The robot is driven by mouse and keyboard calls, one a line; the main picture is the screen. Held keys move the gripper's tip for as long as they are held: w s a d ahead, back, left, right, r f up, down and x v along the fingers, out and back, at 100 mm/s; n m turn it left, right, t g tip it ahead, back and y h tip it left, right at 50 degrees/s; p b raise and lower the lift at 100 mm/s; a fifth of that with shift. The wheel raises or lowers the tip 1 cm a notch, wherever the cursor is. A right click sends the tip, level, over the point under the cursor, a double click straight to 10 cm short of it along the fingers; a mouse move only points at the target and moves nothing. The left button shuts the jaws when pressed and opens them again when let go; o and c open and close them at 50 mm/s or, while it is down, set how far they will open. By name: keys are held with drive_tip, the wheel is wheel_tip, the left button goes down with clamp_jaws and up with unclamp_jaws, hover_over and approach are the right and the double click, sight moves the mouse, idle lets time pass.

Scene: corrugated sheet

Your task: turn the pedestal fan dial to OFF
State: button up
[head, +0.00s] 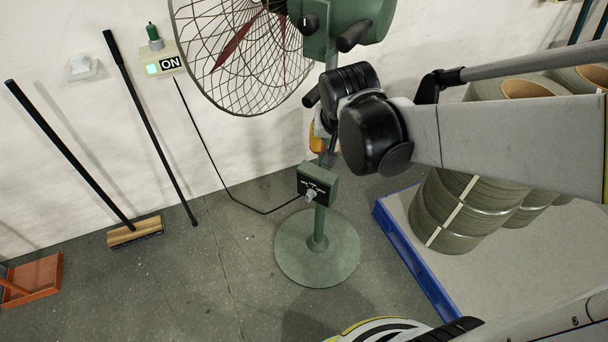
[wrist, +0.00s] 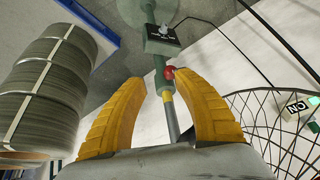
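The green pedestal fan (head: 317,248) stands on a round base on the floor. Its control box (head: 318,184) is on the pole below the fan head, with a grey dial (head: 311,194) on its dark face. The dial's lettering and setting are too small to read. In the wrist view the box (wrist: 162,47) and dial (wrist: 163,31) are at the top, beyond my fingertips. My gripper (wrist: 159,80) is open, its yellow fingers apart, with the pole and a red knob (wrist: 169,73) showing between them. In the head view my arm mostly hides the gripper, above the box.
A wall socket with a green plug and ON sign (head: 170,63) is left of the fan cage (head: 245,55). A blue-edged pallet (head: 425,272) with coiled rolls (head: 460,212) stands at right. A broom (head: 135,231) leans at left. Floor left of the base is clear.

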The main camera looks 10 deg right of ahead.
drive_tip(key=w+a+f+m+g+h, duration=0.1)
drive_tip(key=w+a+f+m, duration=0.2)
drive_tip(key=w+f, duration=0.75)
drive_tip(key=m+g+h+p, duration=0.1)
drive_tip(key=m+p, duration=0.1)
approach(308, 194)
drive_tip(key=f, duration=0.1)
drive_tip(key=b+x, duration=0.4)
drive_tip(key=x, duration=0.7)
drive_tip(key=shift+d+b, duration=0.15)
drive_tip(key=shift+b, duration=0.25)
clamp_jaws()
